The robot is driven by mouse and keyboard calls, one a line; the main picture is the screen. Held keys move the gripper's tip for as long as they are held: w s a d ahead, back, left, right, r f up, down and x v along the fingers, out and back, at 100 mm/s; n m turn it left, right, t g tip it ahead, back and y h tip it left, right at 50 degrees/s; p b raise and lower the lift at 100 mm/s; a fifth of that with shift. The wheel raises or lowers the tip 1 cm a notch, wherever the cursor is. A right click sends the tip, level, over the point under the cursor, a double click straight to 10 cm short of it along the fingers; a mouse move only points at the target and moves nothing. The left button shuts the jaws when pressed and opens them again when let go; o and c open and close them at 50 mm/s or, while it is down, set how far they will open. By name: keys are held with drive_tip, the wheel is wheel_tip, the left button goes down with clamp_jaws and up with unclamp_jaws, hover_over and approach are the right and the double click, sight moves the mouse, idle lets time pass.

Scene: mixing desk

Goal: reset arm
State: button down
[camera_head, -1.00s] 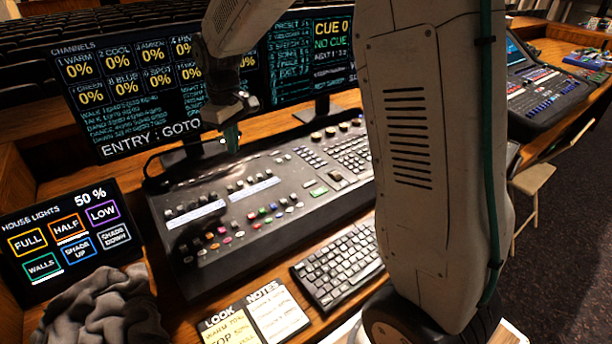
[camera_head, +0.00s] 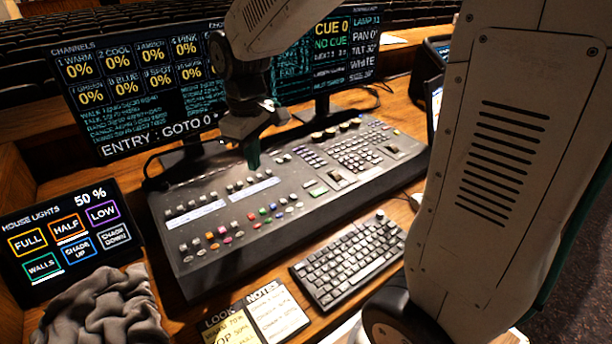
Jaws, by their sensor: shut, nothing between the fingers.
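My gripper (camera_head: 252,158) is above the far edge of the lighting console (camera_head: 330,200), with its fingers pointing down. It is shut and holds nothing. The fingertips look dark green and show in front of the console's back edge; I cannot tell their exact height above it. My forearm comes down to it from the top of the picture, and my large pale upper arm covers the right side.
A channel monitor (camera_head: 140,85) and a cue monitor (camera_head: 325,60) stand behind the console.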

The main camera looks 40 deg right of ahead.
drive_tip(key=shift+s, duration=0.35)
idle(0.3)
drive_tip(key=s+d+r+m, duration=0.1)
drive_tip(key=s+r+m, duration=0.1)
drive_tip(key=s, duration=0.9)
drive_tip(key=s+d+r+m+t, duration=0.1)
drive_tip(key=s+d+r+m, duration=0.1)
drive_tip(key=s, duration=0.8)
drive_tip(key=shift+s+r+m, duration=0.35)
drive_tip(key=shift+r+m, duration=0.45)
drive_tip(key=shift+m, duration=0.2)
